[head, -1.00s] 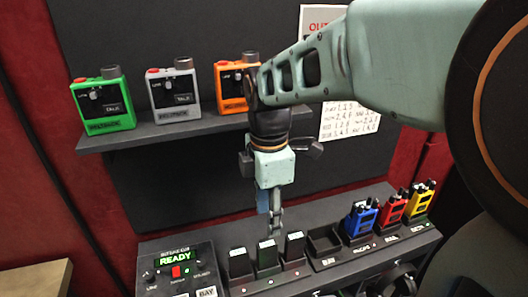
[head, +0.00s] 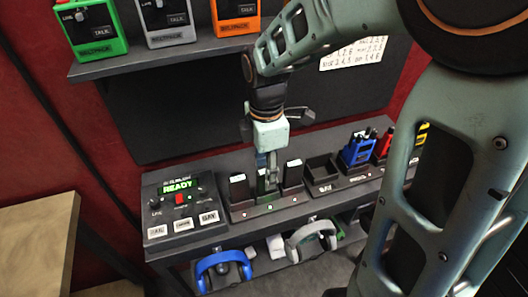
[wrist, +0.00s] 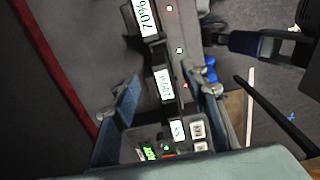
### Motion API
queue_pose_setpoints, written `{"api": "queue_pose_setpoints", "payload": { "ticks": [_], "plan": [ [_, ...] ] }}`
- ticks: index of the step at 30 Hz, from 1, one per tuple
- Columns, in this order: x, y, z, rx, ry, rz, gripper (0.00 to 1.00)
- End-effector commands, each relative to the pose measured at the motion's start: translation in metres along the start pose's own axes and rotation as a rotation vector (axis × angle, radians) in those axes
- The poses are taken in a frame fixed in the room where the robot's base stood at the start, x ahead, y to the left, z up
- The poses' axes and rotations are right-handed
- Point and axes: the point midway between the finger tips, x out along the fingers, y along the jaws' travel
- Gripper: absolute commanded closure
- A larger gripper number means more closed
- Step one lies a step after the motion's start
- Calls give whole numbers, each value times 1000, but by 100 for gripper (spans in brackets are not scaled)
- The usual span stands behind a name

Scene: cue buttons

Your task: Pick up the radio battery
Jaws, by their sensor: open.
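Three black radio batteries stand upright in the charging dock (head: 270,208): a left one (head: 239,186), a middle one mostly hidden by my gripper, and a right one (head: 292,173). In the wrist view their white labels appear upside down; the top battery (wrist: 143,18) seems to read 70%, the middle battery (wrist: 164,84) 100%, and the lower battery (wrist: 177,130) is unclear. My gripper (head: 268,183) points down at the middle battery. In the wrist view the open fingers of my gripper (wrist: 170,108) lie on either side of the middle battery's line; contact cannot be told.
A control box (head: 182,207) showing READY stands left of the dock. An empty tray (head: 321,172) and blue (head: 358,151) and red radios stand to the right. Blue (head: 223,268) and grey headsets (head: 311,240) hang below. Beltpacks line the shelf (head: 160,60) above.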

Motion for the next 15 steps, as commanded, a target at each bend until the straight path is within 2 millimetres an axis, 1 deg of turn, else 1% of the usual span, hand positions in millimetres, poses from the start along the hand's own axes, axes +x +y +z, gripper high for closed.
{"api": "queue_pose_setpoints", "payload": {
  "ticks": [1,2,11,15],
  "plan": [
    [0,0,0,0,0,0,62],
    [0,0,0,0,0,0,66],
    [0,0,0,0,0,0,99],
    [0,0,0,0,0,0,100]
  ]
}}
